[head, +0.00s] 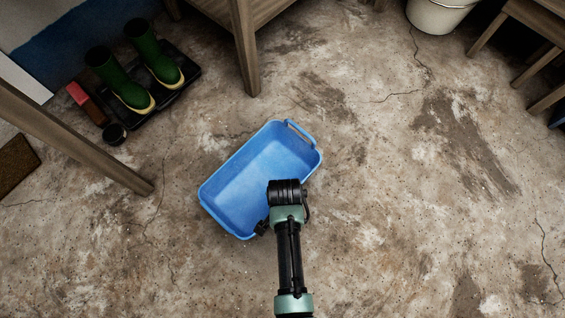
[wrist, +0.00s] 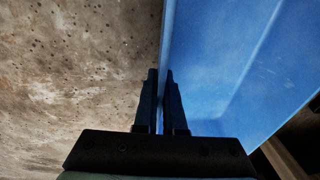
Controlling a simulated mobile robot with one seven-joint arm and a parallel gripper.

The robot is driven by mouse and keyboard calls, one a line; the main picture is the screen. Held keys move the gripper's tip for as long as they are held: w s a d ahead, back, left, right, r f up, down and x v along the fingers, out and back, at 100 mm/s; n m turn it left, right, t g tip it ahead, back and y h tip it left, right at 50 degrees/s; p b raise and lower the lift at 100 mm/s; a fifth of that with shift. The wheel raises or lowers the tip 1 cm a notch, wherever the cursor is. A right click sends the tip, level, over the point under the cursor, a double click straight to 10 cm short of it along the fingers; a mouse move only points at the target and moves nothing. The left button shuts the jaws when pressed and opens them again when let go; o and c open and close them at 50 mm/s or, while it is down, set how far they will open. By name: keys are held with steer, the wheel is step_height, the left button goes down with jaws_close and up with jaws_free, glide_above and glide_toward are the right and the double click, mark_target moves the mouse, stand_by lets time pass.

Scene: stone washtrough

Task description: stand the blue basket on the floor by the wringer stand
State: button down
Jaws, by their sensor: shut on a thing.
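The blue basket (head: 250,178) is an empty rectangular tub with a handle loop at its far right end, in the middle of the head view. My gripper (head: 262,227) is at its near right side, mostly hidden under my wrist. In the wrist view my gripper (wrist: 160,76) has one finger on each side of the wall of the basket (wrist: 215,60) and is shut on it. The basket looks roughly level; I cannot tell whether its underside touches the floor. I cannot say for sure which wooden frame is the wringer stand.
A wooden leg (head: 245,50) stands beyond the basket, and another wooden leg (head: 80,140) slants in at left. Green boots (head: 122,80) stand on a black tray (head: 188,73). A white bucket (head: 436,17) and a wooden stool (head: 535,45) are at upper right. The right-hand floor (head: 430,210) is clear.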

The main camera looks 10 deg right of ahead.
step_height(320, 180, down, 4)
steer(key=b, duration=0.3)
steer(key=shift+w+r, duration=0.1)
steer(key=shift+r, duration=0.15)
steer(key=c, duration=1.4)
jaws_free()
steer(key=shift+f, duration=0.2)
steer(key=o, duration=0.4)
